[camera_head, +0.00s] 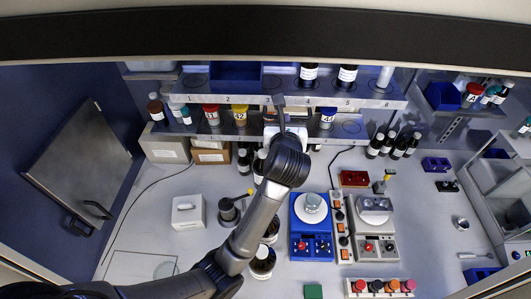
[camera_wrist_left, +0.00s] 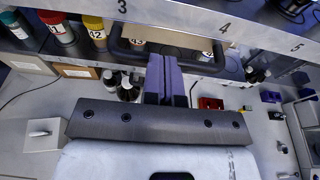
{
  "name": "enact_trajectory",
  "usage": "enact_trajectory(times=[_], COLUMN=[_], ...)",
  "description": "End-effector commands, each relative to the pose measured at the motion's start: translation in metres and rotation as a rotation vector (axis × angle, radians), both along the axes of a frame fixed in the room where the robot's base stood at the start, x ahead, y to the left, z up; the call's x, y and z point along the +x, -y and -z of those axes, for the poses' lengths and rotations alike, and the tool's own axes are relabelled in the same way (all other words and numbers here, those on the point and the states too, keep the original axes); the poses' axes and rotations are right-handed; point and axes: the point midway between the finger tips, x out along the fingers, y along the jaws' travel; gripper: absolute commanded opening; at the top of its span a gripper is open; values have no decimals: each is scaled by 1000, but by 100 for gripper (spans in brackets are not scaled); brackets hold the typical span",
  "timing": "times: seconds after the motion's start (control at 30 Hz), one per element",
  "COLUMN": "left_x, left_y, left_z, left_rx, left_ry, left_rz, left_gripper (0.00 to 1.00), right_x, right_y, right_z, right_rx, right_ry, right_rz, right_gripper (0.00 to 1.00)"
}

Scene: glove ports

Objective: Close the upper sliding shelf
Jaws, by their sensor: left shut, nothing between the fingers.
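The upper shelf (camera_head: 340,101) is a long grey board with numbers along its front edge. It holds a blue bin (camera_head: 236,73), dark bottles (camera_head: 347,76) and a white bottle. Its numbered edge crosses the top of the left wrist view (camera_wrist_left: 262,33). My left gripper (camera_head: 281,104) is shut and empty, with its fingers pointing up to the shelf's front edge around the middle. My right gripper is out of view.
The lower shelf (camera_head: 265,136) carries red-, yellow- and blue-capped jars (camera_head: 327,117). Bottles and boxes (camera_head: 166,148) stand beneath it. A blue stirrer (camera_head: 311,245) and other devices stand on the worktop. Bare worktop lies around the white box (camera_head: 188,212) at left.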

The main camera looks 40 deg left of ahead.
Motion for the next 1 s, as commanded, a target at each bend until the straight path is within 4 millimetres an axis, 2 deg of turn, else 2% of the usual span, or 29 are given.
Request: enact_trajectory(times=[0.1, 0.4, 0.7, 1.0], left_x=[21, 58, 77, 82], left_y=[-10, -35, -49, -53], left_z=[1, 0, 0, 2], left_rx=[0, -1, 1, -1], left_ry=[0, 0, 1, -3], left_rz=[-1, -1, 0, -1], left_gripper=[0, 0, 0, 0], right_x=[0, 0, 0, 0], right_y=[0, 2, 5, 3], right_z=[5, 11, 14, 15], right_rx=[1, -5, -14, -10], right_ry=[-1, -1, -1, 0], right_rz=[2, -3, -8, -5], right_gripper=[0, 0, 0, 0])
